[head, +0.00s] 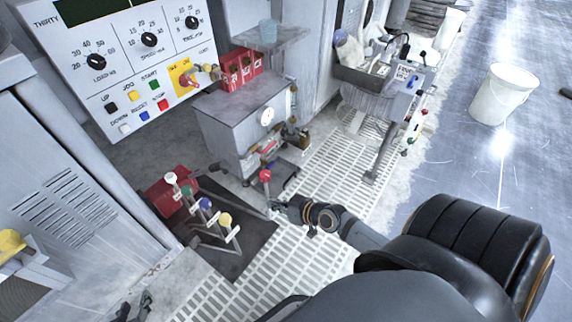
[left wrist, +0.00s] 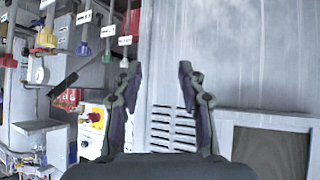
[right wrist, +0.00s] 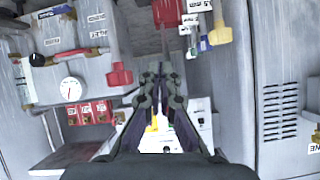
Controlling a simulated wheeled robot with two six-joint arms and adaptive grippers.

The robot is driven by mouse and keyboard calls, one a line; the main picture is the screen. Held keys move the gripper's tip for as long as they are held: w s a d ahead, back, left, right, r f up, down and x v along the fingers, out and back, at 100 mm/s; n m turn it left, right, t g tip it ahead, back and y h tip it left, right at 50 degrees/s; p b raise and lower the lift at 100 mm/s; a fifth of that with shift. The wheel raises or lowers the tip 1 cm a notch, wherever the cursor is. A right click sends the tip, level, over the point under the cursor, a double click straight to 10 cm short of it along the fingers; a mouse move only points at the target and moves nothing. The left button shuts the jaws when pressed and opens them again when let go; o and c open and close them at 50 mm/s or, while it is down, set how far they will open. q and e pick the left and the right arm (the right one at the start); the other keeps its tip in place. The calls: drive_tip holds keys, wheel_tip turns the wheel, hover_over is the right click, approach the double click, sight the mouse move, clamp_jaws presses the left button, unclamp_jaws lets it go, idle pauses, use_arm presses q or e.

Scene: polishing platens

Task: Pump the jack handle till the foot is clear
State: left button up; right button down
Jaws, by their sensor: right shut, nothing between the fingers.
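In the head view a lever with a red knob (head: 265,175) stands beside the grey cabinet. Several levers with white, green, blue and yellow knobs (head: 225,220) stand on a dark plate to its left. I cannot tell for sure which is the jack handle; the foot is not identifiable. My right gripper (head: 279,205) is just below the red knob, shut and empty. In the right wrist view the red-knobbed lever (right wrist: 121,75) is left of the closed fingers (right wrist: 160,78), apparently apart from them. My left gripper (head: 135,304) is low at the left, open and empty in the left wrist view (left wrist: 187,72).
A grey cabinet (head: 215,110) carries red boxes (head: 240,69) and a gauge. The control panel (head: 130,60) rises behind at the left. A red box (head: 163,197) sits by the levers. White grating (head: 330,155) covers the floor; a bucket (head: 502,92) stands at the right.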

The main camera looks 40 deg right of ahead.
use_arm(q)
drive_tip(key=s+f+g+p, duration=0.1)
drive_tip(key=s+f+g, duration=0.4)
drive_tip(key=s, duration=0.4)
drive_tip(key=shift+d+f, duration=0.4)
drive_tip(key=shift+f, duration=0.3)
use_arm(e)
drive_tip(key=v, duration=0.4)
drive_tip(key=shift+s+d+f, duration=0.1)
drive_tip(key=shift+s+f, duration=0.05)
drive_tip(key=shift+s, duration=0.15)
